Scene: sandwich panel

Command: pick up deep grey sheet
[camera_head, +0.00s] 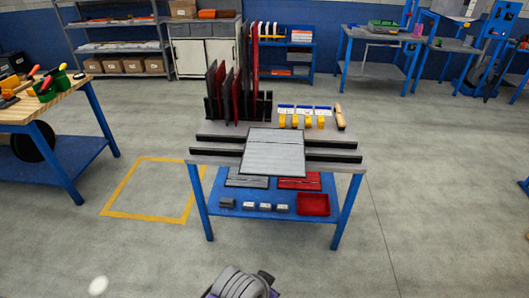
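Several thin upright sheets stand in a black slotted rack (262,106) at the back left of the work table (215,150). Some are dark grey, such as the sheet at the left end (211,88), and some are red, such as the tall one (255,65). The sheets overlap, so their lower parts are partly hidden. A light grey ribbed panel (273,152) lies flat across two black rails (335,144) on the table.
Yellow-handled tools (307,121) and a wooden roller (340,116) lie at the table's back right. The lower blue shelf holds a grey sheet (246,181), a red sheet (300,183), small blocks and a red tray (313,204). Floor in front is open; a wooden-topped bench (60,98) stands left.

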